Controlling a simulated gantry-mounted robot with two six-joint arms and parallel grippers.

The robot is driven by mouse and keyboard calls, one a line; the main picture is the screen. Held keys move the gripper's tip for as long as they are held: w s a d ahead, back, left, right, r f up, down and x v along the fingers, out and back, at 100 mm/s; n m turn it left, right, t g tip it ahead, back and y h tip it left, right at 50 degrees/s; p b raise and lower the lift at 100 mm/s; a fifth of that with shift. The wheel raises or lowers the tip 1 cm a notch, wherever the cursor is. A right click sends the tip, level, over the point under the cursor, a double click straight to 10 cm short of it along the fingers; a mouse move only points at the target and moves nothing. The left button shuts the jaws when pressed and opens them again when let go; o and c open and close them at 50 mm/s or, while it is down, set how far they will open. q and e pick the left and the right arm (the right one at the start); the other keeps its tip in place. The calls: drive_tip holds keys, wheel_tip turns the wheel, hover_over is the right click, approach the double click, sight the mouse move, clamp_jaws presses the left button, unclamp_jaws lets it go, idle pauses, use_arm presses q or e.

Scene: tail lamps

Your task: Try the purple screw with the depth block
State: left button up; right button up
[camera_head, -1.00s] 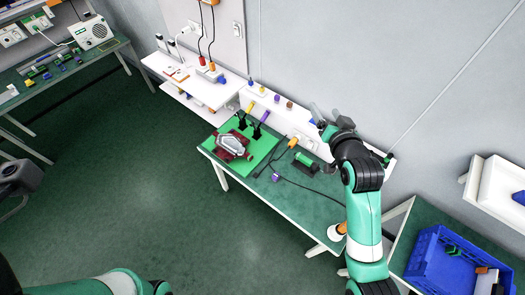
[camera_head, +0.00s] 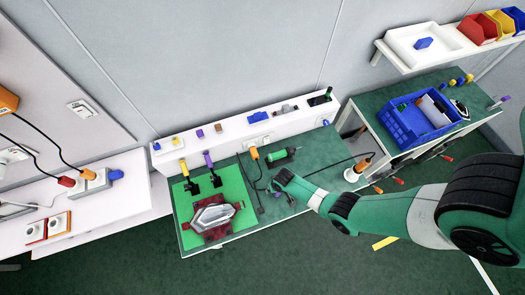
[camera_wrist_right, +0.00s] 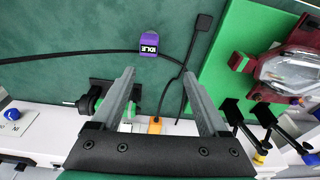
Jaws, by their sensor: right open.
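My right gripper (camera_wrist_right: 157,78) is open, with nothing between its fingers; in the head view it hangs over the middle of the green work table (camera_head: 322,150). A purple block with a white label (camera_wrist_right: 149,43) lies on the table just beyond the fingertips in the wrist view. A purple-topped upright piece (camera_head: 207,160) stands in a black holder on the green mat, beside a yellow one (camera_head: 182,165). A small purple piece (camera_head: 200,133) sits on the white ledge. I cannot tell which piece is the depth block. My left gripper is out of view.
A grey and dark red lamp (camera_head: 213,215) lies on the green mat (camera_head: 240,183). A green tool (camera_head: 280,156) and an orange piece (camera_head: 254,153) lie near the white ledge. Black cables cross the table. A blue crate (camera_head: 408,128) stands on the right-hand table.

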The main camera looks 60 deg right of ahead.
drive_tip(key=f+b, duration=0.2)
drive_tip(key=s+d+f+b, duration=0.1)
drive_tip(key=f+b, duration=0.3)
drive_tip(key=shift+s+d+f, duration=0.2)
drive_tip(key=shift+f, duration=0.15)
drive_tip(key=f+b, duration=0.3)
drive_tip(key=b, duration=0.1)
drive_tip(key=f+b, duration=0.2)
drive_tip(key=shift+w+d+f, duration=0.35)
drive_tip(key=shift+w+d, duration=0.05)
drive_tip(key=shift+r, duration=0.15)
clamp_jaws()
